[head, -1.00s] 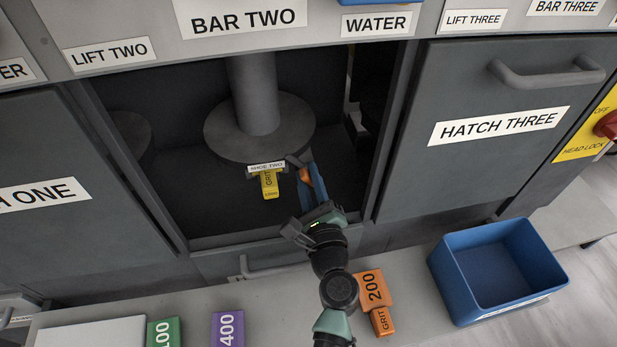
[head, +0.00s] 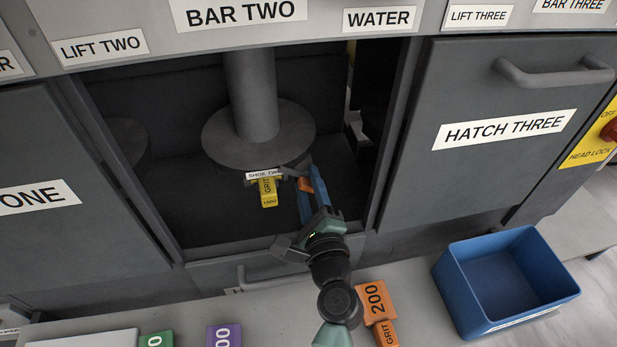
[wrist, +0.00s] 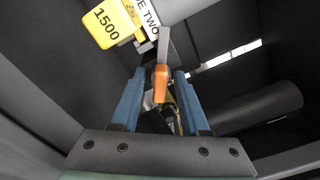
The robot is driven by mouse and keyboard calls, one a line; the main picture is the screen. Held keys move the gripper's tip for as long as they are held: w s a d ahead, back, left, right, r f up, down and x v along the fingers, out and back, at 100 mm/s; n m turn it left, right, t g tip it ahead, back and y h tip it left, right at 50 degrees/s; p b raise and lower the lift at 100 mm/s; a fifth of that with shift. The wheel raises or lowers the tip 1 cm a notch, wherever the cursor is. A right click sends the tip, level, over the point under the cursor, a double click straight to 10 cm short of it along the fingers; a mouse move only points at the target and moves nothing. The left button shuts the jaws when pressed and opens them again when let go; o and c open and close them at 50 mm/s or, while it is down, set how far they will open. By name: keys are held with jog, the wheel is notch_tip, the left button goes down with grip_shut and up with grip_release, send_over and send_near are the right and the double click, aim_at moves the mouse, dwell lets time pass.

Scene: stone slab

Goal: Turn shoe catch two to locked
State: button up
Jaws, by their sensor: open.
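The shoe two assembly hangs under the round grey head (head: 258,130) inside the open bay. It has a white SHOE TWO label (head: 262,174) and a yellow GRIT 1500 block (head: 268,190). Beside the block on the right is the catch, a grey lever with an orange tip (head: 304,184). My gripper (head: 309,180) reaches into the bay with blue fingers at the catch. In the wrist view the orange tip (wrist: 161,80) lies between the two open fingers (wrist: 159,75); contact cannot be told. The yellow block (wrist: 113,22) is at upper left there.
The bay's side walls and front sill (head: 225,251) surround my arm. HATCH THREE (head: 505,190) is closed at right. Orange 200 grit block (head: 373,298), purple block (head: 224,338), green block (head: 156,340) and an empty blue bin (head: 505,280) are on the front ledge.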

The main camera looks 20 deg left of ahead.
jog(key=v, duration=1.8)
jog(key=shift+s+d+b, duration=0.25)
jog(key=shift+s+b, duration=0.05)
jog(key=shift+b, duration=0.15)
